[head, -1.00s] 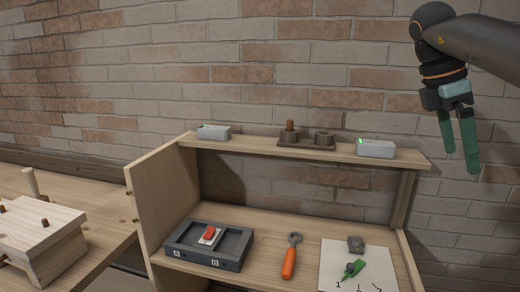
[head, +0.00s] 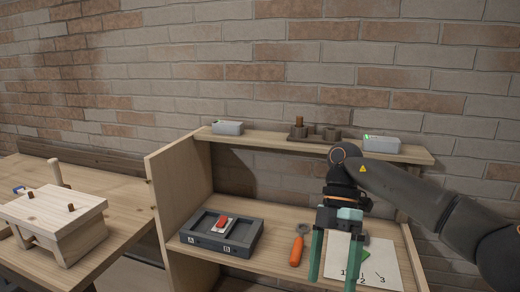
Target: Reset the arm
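My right arm comes in from the right, and its gripper (head: 334,262) points down in front of the shelf unit. Its two green fingers are spread apart with nothing seen between them. The gripper is in front of the white sheet (head: 391,270), which has numbers on it, and hides part of it and of the green object (head: 365,255) there. An orange-handled tool (head: 297,250) lies just left of the fingers. My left gripper is not in the head view.
A dark tray (head: 240,252) marked A and B holds a red-and-white piece (head: 222,223). The upper shelf (head: 270,141) carries two grey boxes (head: 227,128) (head: 381,144) and a dark peg holder (head: 315,133). A wooden block stand (head: 52,220) is on the left table.

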